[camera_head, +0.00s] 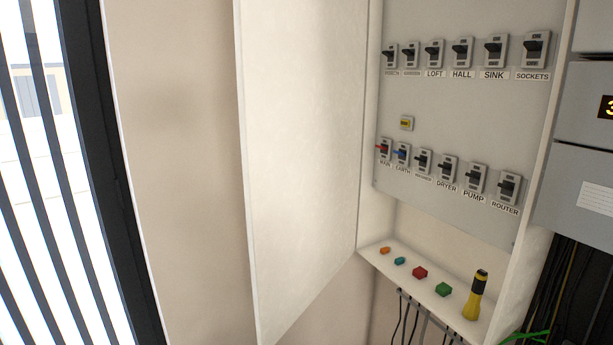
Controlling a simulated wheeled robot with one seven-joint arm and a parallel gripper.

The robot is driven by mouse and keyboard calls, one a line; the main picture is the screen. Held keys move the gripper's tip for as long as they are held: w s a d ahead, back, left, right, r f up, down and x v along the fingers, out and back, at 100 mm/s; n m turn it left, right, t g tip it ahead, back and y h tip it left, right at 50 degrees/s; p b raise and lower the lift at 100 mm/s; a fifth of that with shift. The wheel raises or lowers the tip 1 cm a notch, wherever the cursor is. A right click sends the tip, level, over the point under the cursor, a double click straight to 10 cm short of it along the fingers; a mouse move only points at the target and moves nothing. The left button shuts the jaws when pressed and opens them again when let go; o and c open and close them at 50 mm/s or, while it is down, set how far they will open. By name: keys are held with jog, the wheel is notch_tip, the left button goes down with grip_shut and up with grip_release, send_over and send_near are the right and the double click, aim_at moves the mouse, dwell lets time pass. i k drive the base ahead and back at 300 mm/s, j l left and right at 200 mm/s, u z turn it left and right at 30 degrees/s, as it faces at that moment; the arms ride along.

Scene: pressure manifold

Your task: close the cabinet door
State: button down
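The cabinet door (302,150) is a tall, plain white panel. It stands open, swung out to the left of the cabinet, and its right edge meets the cabinet's left side. Its top runs out of the picture. The open cabinet (545,145) shows a grey panel (440,115) with two rows of labelled switches. My gripper is not in view, so its state and its distance from the door cannot be seen.
A ledge (395,272) at the cabinet bottom holds a yellow and black flashlight (475,296) and several small coloured blocks. Cables hang below. Grey boxes (585,105) stand at right. A dark-framed barred window (60,170) is at left, with bare wall between it and the door.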

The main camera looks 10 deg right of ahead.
aim_at(301, 64)
jog(key=i+j+z, duration=0.25)
jog(key=j+z, duration=0.2)
jog(key=j, duration=0.3)
jog(key=i+j+z, duration=0.15)
jog(key=j+z, duration=0.3)
jog(key=j, duration=0.35)
jog(key=j+z, duration=0.45)
jog(key=j, duration=0.35)
